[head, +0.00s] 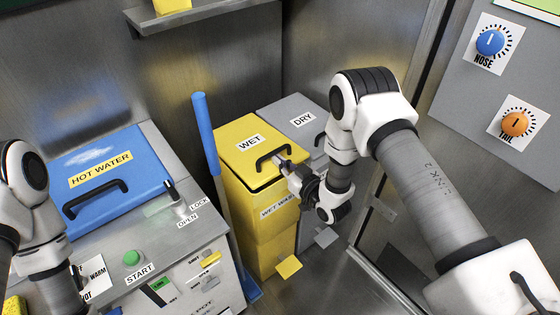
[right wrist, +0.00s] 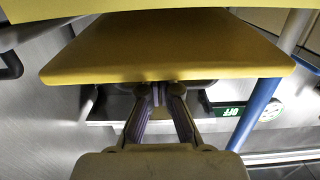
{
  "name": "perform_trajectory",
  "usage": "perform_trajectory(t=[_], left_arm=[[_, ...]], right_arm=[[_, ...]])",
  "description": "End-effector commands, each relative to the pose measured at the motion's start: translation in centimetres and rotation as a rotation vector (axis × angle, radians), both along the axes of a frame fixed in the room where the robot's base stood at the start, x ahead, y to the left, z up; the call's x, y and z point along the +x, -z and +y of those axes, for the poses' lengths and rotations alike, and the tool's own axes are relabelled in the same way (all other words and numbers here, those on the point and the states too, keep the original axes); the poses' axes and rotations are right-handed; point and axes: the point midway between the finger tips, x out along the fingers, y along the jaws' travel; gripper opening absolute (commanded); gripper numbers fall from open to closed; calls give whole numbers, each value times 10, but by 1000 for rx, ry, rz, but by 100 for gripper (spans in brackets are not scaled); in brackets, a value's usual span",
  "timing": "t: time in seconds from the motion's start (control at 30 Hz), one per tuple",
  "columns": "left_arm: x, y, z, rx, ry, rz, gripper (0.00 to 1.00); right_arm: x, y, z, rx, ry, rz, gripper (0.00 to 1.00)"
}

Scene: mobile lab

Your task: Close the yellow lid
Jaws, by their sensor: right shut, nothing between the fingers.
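The yellow lid (head: 246,140) carries the label WET and a black handle (head: 273,158). It sits over the yellow bin (head: 250,210), with a dark line between them at the front; I cannot tell whether the lid is fully down. My right gripper (head: 281,163) is shut and empty at the lid's front right edge, close to the handle. In the right wrist view a broad yellow panel (right wrist: 165,50) spans the top, and the gripper's fingertips (right wrist: 161,91) lie at its lower edge; contact is unclear. My left arm shows at the left, but its gripper is out of view.
A grey DRY lid (head: 290,112) adjoins on the right. A blue pole (head: 205,135) stands close on the left, beside the counter with the blue HOT WATER lid (head: 110,178). A yellow pedal (head: 288,267) and a grey pedal (head: 326,237) stick out near the floor.

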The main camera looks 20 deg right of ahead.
Motion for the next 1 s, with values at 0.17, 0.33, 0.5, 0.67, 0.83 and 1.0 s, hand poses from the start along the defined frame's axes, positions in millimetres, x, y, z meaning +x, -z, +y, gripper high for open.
perform_trajectory(t=[0.17,0.33,0.5,0.67,0.83,1.0], left_arm=[[0,0,0,0,0,0,0],[0,0,0,0,0,0,0],[0,0,0,0,0,0,0],[0,0,0,0,0,0,0],[0,0,0,0,0,0,0],[0,6,0,0,0,0,0]], right_arm=[[0,0,0,0,0,1,0],[-16,-1,-6,0,1,3,0],[-55,-4,-21,2,3,6,0],[-91,-8,-34,1,4,5,0],[-111,-8,-40,0,-1,10,0],[-128,-3,-32,-23,-11,186,0]])
